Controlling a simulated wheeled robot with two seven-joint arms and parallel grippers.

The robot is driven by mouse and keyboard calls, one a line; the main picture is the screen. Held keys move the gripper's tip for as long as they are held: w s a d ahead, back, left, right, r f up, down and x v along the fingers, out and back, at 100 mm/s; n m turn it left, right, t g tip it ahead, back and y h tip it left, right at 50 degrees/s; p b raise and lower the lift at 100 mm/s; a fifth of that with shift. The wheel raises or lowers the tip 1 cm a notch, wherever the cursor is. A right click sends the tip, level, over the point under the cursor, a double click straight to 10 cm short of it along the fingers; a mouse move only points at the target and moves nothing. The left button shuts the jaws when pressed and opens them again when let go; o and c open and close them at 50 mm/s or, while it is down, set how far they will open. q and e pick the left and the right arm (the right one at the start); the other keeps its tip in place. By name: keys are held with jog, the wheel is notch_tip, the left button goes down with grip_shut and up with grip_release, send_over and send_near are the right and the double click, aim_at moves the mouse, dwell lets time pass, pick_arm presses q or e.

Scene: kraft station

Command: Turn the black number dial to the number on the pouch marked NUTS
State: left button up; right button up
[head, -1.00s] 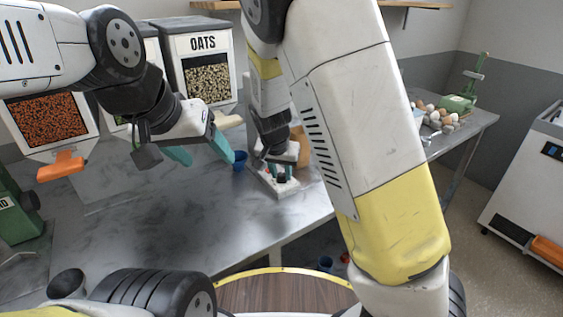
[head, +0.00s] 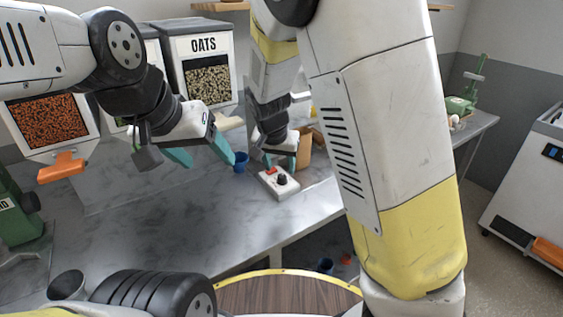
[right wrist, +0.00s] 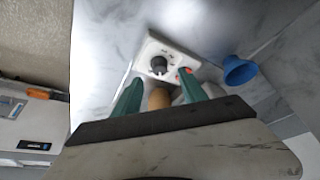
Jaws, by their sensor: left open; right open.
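The black number dial (head: 282,180) sits on a small white box (head: 269,188) with a red part near the table's front edge. It also shows in the right wrist view (right wrist: 159,64), with marks too small to read. My right gripper (head: 280,163) is open and empty, just behind and above the dial, apart from it. My left gripper (head: 202,156) is open and empty above the table, to the left. A brown thing (head: 305,147), possibly a pouch, stands behind my right gripper, partly hidden. No NUTS label or number is readable.
A blue cup (head: 240,162) stands left of the dial box; it also shows in the right wrist view (right wrist: 238,70). An OATS dispenser (head: 204,62) stands at the back. My right arm hides much of the table's right side.

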jog(key=v, duration=0.2)
jog(key=shift+s+r, duration=0.2)
jog(key=shift+r, duration=0.15)
jog(key=s+d+r+n+t+y, duration=0.1)
jog(key=s+d+r, duration=0.5)
jog(key=s, duration=0.3)
jog(key=s+d+r+n+t+y, duration=0.1)
jog(key=s+d+r+n+y, duration=0.1)
jog(key=s+d+r, duration=0.5)
jog(key=s+d, duration=0.2)
jog(key=s, duration=0.1)
jog(key=shift+d+r, duration=0.15)
jog(key=shift+d, duration=0.1)
